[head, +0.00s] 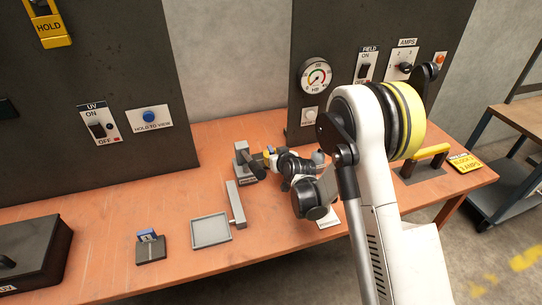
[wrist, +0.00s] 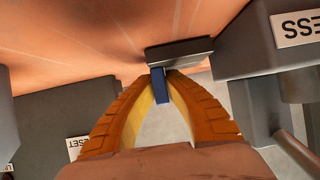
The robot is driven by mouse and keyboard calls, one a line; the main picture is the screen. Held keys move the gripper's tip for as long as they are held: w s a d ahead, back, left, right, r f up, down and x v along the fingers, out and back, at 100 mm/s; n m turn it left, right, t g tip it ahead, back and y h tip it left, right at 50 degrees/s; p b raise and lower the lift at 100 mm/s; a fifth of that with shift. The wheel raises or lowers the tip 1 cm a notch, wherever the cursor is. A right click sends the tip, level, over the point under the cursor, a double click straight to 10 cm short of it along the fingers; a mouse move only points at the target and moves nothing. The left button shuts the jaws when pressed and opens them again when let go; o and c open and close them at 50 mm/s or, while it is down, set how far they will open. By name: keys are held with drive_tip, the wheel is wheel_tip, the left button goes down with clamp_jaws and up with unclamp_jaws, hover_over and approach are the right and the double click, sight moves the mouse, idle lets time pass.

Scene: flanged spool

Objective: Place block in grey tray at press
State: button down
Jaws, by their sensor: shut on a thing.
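My gripper (wrist: 163,80) has its orange fingers closed on the blue part of a block (wrist: 163,90). A flat grey piece (wrist: 180,53) sits against the far end of the blue part; I cannot tell whether it is joined to it. In the head view my gripper (head: 268,154) is beside the grey press (head: 246,176), with the held block mostly hidden. The press label also shows in the wrist view (wrist: 298,24). A shallow grey tray (head: 211,243) lies on the bench, nearer the front, and looks empty.
A grey bar (head: 235,205) stands beside the tray. A dark base with a blue piece (head: 150,247) is left of it, and a dark box (head: 35,255) farther left. A yellow handle (head: 427,152) and yellow card (head: 464,163) are at right.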

drive_tip(key=shift+f, duration=0.15)
drive_tip(key=c, duration=1.6)
unclamp_jaws()
